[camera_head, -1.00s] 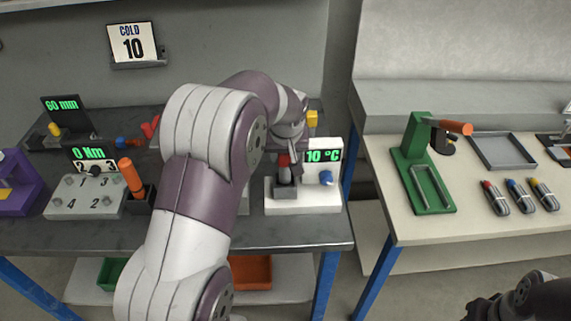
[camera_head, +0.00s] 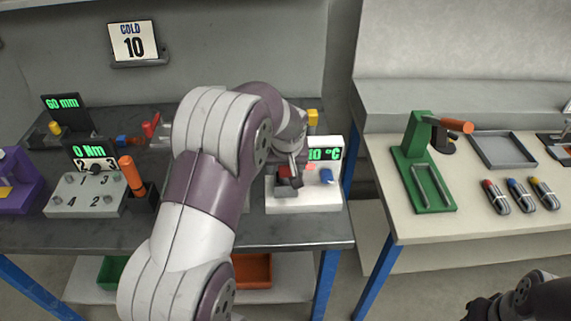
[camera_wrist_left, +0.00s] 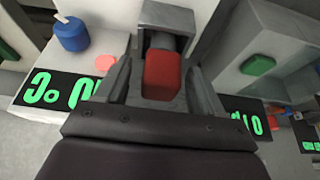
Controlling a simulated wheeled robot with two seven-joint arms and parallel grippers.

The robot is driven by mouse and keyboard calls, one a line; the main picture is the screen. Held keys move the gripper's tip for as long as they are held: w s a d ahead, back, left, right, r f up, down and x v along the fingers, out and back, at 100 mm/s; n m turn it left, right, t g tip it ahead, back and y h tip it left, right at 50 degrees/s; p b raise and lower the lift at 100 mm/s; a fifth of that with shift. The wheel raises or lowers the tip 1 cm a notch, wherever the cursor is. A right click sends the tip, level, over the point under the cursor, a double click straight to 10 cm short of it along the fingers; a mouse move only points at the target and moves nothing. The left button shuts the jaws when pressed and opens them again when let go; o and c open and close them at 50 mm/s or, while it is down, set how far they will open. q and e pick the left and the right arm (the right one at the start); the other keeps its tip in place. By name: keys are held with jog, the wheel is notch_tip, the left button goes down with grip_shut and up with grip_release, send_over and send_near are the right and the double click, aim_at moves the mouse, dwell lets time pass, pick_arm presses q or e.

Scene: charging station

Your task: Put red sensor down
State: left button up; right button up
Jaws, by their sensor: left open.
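The red sensor (camera_wrist_left: 162,75) shows as a red block between the fingers of my left gripper (camera_wrist_left: 160,85) in the left wrist view. The fingers are apart, one on each side of it; I cannot tell whether either touches it. Just beyond it is a grey holder (camera_wrist_left: 168,20). In the head view my left gripper (camera_head: 290,180) is low over the white station (camera_head: 318,195) with the green 10 °C display (camera_head: 324,155). A little red of the sensor (camera_head: 284,171) shows there, partly hidden by the gripper.
A blue knob (camera_wrist_left: 70,33) and a pinkish-red round spot (camera_wrist_left: 105,63) lie beside the left finger. A numbered block (camera_head: 85,195) and an orange-handled tool (camera_head: 131,178) stand left on the bench. The right bench holds a green press (camera_head: 418,165) and an empty tray (camera_head: 503,150).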

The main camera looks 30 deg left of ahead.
pick_arm(q)
jog(key=v, duration=1.2)
jog(key=s+d+f+m+g+h, duration=0.1)
jog(key=s+d+f+m, duration=0.2)
jog(key=s, duration=0.5)
jog(key=s+d+f+m+g+h, duration=0.1)
jog(key=s+d+f+m, duration=0.2)
jog(key=s+d+f, duration=0.3)
notch_tip(320, 180, down, 3)
jog(key=shift+s+d+r, duration=0.2)
jog(key=shift+s+d, duration=0.1)
jog(key=shift+s, duration=0.7)
notch_tip(320, 180, up, 7)
jog(key=p, duration=0.7)
jog(key=shift+f, duration=0.25)
